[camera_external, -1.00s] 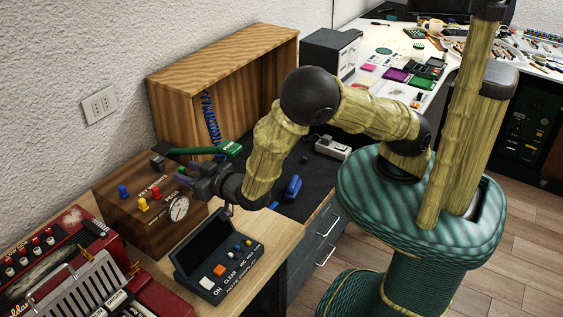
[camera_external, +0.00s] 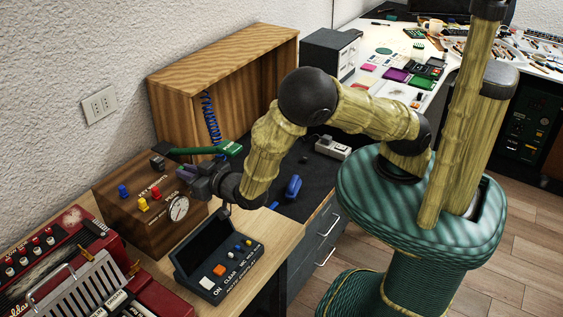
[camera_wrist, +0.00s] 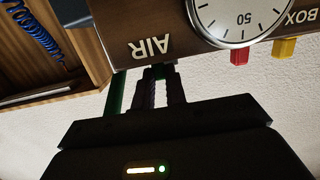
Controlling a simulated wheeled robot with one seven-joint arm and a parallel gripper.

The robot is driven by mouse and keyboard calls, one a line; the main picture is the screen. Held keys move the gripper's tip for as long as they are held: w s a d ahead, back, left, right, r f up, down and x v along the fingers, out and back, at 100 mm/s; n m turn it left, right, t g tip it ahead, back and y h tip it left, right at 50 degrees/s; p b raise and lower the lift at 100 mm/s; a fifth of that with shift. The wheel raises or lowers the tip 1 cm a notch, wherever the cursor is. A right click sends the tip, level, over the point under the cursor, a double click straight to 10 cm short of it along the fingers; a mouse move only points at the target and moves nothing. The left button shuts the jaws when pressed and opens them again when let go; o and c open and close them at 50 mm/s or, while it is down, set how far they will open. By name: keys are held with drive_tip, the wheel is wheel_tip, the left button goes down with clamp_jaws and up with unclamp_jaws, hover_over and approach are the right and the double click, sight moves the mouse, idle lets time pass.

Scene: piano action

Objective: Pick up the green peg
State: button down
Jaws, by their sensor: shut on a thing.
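My gripper (camera_external: 188,171) is at the right end of the brown wooden box (camera_external: 143,222), by its top edge. In the wrist view its dark, purplish fingers (camera_wrist: 161,88) are close together beside the "AIR" lettering. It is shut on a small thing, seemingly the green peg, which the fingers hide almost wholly. The wrist view also shows a red peg (camera_wrist: 240,57) and a yellow peg (camera_wrist: 286,48).
A green handled tool (camera_external: 228,149) is close behind my gripper; a green strip (camera_wrist: 114,97) shows beside the fingers. A round gauge (camera_external: 178,208) is on the box front. A dark button console (camera_external: 222,270) stands in front. An open wooden cabinet (camera_external: 168,110) stands behind.

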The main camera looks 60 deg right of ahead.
drive_tip(key=shift+r, duration=0.1)
drive_tip(key=shift+r, duration=0.4)
drive_tip(key=shift+s+r, duration=0.2)
drive_tip(key=shift+r, duration=0.1)
drive_tip(key=s+b, duration=0.2)
drive_tip(key=s, duration=1.5)
drive_tip(key=shift+s, duration=0.35)
